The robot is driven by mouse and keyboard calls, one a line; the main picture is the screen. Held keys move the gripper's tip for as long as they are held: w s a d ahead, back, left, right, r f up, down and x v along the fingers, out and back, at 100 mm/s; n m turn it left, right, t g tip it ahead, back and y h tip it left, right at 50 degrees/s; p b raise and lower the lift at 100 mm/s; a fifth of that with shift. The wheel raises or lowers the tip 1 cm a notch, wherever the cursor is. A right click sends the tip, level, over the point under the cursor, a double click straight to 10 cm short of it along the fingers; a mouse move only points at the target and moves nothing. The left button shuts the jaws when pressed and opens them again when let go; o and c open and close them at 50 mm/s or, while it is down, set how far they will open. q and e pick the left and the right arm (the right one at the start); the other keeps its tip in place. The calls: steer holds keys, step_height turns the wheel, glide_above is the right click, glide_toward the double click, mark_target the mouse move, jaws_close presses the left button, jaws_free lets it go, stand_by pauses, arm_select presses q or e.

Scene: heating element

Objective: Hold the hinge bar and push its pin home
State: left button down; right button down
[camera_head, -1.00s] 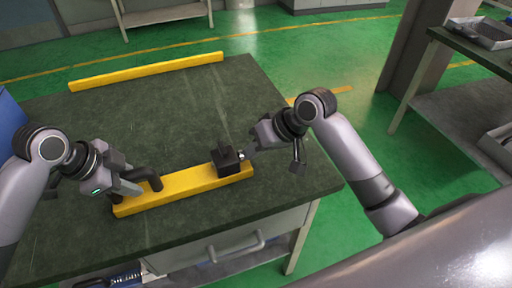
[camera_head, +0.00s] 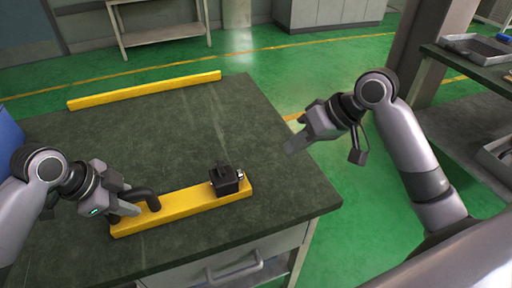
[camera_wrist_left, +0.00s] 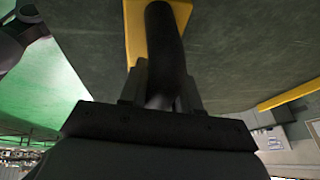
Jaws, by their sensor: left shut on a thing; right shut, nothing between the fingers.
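The hinge bar is a yellow bar (camera_head: 186,205) lying on the dark green table near its front edge. A black bent handle (camera_head: 147,197) stands at its left end and a black hinge block (camera_head: 225,181) at its right end. A small pale pin end (camera_head: 240,174) shows at the block's right side. My left gripper (camera_head: 134,206) is shut on the black handle, which also shows between the fingers in the left wrist view (camera_wrist_left: 163,60). My right gripper (camera_head: 290,147) is shut and empty, above the table's right edge, apart from the block and pin.
A second yellow bar (camera_head: 146,90) lies along the table's far edge. The middle of the tabletop (camera_head: 130,140) is clear. A shelf rack with grey trays (camera_head: 475,47) stands at the right. A blue thing (camera_head: 8,130) is at the left edge.

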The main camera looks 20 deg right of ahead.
stand_by(0.3)
arm_select(q)
steer(key=c, duration=0.7)
jaws_free()
